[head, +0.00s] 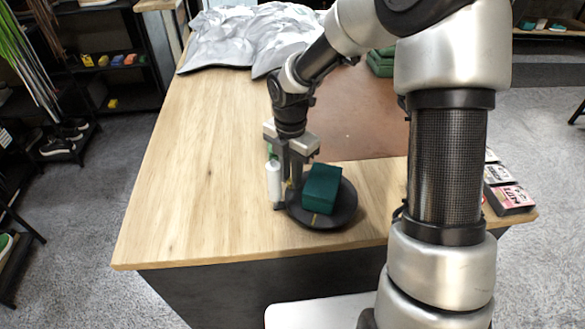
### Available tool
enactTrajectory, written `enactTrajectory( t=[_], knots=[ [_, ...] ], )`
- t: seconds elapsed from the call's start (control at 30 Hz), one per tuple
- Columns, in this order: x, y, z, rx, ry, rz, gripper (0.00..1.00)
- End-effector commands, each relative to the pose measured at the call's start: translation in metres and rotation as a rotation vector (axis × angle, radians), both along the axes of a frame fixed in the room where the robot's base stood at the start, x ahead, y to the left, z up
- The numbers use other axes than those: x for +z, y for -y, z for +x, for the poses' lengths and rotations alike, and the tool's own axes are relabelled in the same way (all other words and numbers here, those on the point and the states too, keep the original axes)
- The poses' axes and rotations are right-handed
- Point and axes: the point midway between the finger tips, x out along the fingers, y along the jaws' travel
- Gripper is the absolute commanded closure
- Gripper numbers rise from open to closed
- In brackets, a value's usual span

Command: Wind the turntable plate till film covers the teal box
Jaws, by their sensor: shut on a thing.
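The teal box (322,187) sits on the round black turntable plate (335,217), near the front of the wooden table. A white upright roll (274,182), which looks like the film, stands just left of the plate. My gripper (291,187) points down at the plate's left edge, between the roll and the box. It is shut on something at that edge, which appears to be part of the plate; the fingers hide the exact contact. I cannot make out any clear film on the box's visible faces.
A crumpled grey sheet (235,38) covers the table's far left. A brown mat (360,128) lies behind the plate. Small boxes (508,195) are at the right edge, partly behind my arm. The table's left side (185,180) is clear.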

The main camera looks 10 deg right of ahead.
Motion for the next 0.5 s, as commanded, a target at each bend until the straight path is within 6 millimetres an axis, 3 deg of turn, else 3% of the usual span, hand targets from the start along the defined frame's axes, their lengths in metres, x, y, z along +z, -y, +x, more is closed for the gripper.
enactTrajectory(
  t=[0.5],
  knots=[
    [0.0014, -0.0029, -0.0070, 0.107, 0.004, -0.001, 1.00]
  ],
)
